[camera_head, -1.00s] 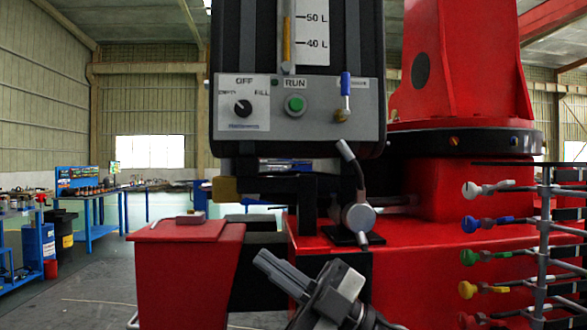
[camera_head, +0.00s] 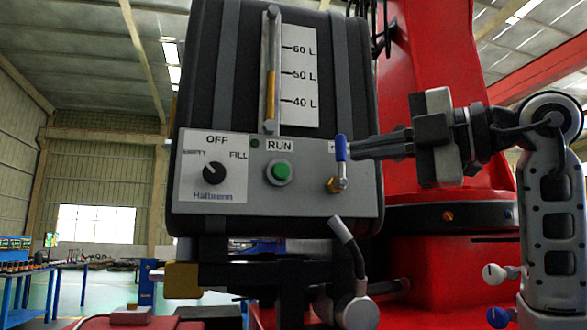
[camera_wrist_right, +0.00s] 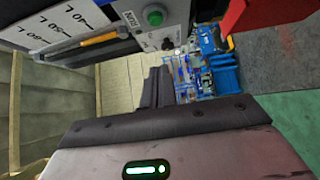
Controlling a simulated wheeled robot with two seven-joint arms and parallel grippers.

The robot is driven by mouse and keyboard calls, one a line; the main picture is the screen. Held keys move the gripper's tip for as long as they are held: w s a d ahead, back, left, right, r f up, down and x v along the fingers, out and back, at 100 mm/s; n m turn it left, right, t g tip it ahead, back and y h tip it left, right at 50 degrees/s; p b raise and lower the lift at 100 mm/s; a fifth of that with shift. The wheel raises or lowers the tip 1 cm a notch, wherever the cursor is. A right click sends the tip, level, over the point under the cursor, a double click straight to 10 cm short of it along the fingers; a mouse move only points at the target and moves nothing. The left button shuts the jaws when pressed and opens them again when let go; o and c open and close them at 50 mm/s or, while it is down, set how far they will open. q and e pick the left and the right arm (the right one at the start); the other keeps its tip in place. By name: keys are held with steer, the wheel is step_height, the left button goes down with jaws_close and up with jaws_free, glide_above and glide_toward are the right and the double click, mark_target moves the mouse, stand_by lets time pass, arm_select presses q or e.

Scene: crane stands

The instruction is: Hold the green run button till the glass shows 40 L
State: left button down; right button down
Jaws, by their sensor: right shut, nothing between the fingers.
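The green run button (camera_head: 280,172) sits on the grey panel (camera_head: 310,190) under the RUN label. It also shows in the right wrist view (camera_wrist_right: 153,15). The glass (camera_head: 271,60) stands above it, with a yellow column whose top is at about the 50 L mark. My right gripper (camera_head: 354,149) is shut and empty, pointing left at the panel's right side. In the picture its tips are beside the blue-handled valve (camera_head: 341,150); contact cannot be told. The button is uncovered. My left gripper is not in view.
A black selector knob (camera_head: 213,173) marked EMPTY, OFF and FILL is left of the button. A black lever (camera_head: 346,240) rises below the panel. The red crane body (camera_head: 440,130) stands behind my right arm. Coloured knobs (camera_head: 494,271) are at lower right.

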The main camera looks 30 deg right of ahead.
steer(key=p, duration=0.2)
glide_toward(281, 172)
steer(key=w+a, duration=0.4)
steer(key=shift+w+r, duration=0.2)
steer(key=shift+w, duration=0.3)
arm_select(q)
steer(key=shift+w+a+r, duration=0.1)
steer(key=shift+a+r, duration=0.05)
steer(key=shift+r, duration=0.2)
arm_select(e)
steer(key=shift+w, duration=0.2)
